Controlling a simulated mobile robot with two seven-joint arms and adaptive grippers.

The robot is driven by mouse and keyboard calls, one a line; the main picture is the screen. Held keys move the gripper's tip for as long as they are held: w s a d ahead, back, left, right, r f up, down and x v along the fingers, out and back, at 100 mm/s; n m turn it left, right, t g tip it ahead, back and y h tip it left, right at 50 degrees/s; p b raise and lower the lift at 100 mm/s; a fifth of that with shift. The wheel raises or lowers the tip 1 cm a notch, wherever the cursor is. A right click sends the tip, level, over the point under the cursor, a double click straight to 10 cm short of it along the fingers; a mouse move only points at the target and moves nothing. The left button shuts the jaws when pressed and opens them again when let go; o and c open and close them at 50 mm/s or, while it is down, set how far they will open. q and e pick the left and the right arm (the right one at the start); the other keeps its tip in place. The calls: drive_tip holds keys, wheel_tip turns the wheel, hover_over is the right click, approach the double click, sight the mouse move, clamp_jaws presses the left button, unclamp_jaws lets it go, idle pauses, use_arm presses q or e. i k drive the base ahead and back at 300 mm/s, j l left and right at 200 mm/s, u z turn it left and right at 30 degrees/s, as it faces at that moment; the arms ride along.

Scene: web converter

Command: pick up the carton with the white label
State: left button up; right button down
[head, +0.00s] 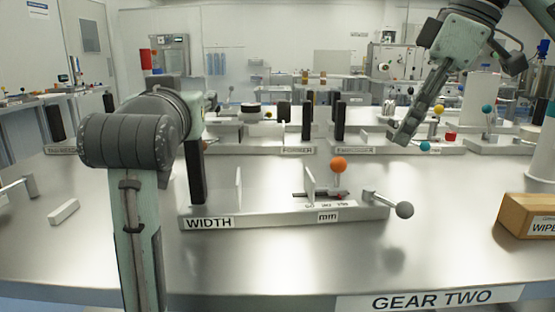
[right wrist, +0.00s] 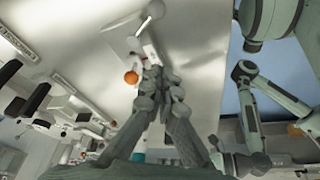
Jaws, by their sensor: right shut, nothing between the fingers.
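The carton (head: 528,214) is a brown box on the steel table at the right edge of the head view. Its white label (head: 541,226) faces me and reads "WIPE", cut off by the picture edge. My right gripper (head: 402,138) hangs over the back of the table, left of the carton and well apart from it. In the right wrist view its fingers (right wrist: 157,78) are together with nothing between them. My left arm stands at the left of the head view; its gripper does not show.
A fixture marked WIDTH (head: 270,218) with an orange ball (head: 339,164) and a grey-knobbed lever (head: 403,209) stands mid-table. More fixtures line the back. A white cylinder (head: 541,160) stands behind the carton. The table between lever and carton is clear.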

sight(531, 216)
drive_tip(key=k+l, duration=0.1)
drive_tip(key=k, duration=0.65)
drive_tip(key=k+l, duration=0.15)
drive_tip(key=k, duration=0.6)
